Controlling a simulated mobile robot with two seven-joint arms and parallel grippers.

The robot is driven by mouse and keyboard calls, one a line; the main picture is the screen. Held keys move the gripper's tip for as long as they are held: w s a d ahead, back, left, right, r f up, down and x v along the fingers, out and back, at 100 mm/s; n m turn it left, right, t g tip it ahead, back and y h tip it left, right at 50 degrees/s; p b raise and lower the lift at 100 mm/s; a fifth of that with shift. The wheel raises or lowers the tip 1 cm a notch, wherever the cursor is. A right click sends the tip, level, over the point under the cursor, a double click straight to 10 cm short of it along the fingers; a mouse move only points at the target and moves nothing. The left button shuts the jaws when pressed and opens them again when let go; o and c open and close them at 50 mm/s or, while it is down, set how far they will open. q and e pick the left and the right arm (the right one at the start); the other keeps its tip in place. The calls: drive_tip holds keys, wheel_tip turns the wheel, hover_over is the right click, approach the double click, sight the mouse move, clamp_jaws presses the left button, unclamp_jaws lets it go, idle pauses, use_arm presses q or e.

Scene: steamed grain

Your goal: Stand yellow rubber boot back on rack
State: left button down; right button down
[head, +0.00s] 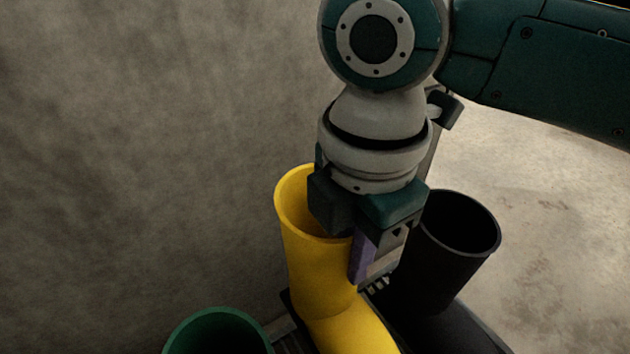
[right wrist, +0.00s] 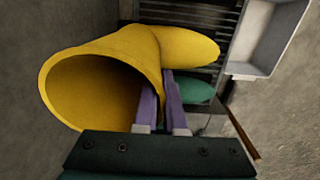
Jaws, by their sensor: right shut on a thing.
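The yellow rubber boot (head: 318,270) stands roughly upright in the head view, its opening up and its toe towards the bottom right. My right gripper (head: 354,262) is shut on the upper rim of its shaft. In the right wrist view the purple fingers (right wrist: 166,85) pinch the shaft wall beside the wide opening of the yellow boot (right wrist: 75,62). The dark slatted rack (head: 288,343) shows partly beneath and beside the boot. Whether the sole touches the rack is hidden. My left gripper is not in view.
A black boot (head: 455,250) stands close on the right of the yellow one. A green boot (head: 218,335) is at the bottom left, cut by the frame edge. A wall (head: 130,150) is behind on the left. A pale tray-like thing (right wrist: 265,40) shows in the right wrist view.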

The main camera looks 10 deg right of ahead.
sight(347, 288)
wheel_tip(347, 288, down, 6)
drive_tip(key=b, duration=0.3)
drive_tip(key=shift+f+b, duration=0.25)
drive_tip(key=shift+b, duration=0.15)
drive_tip(key=shift+r, duration=0.15)
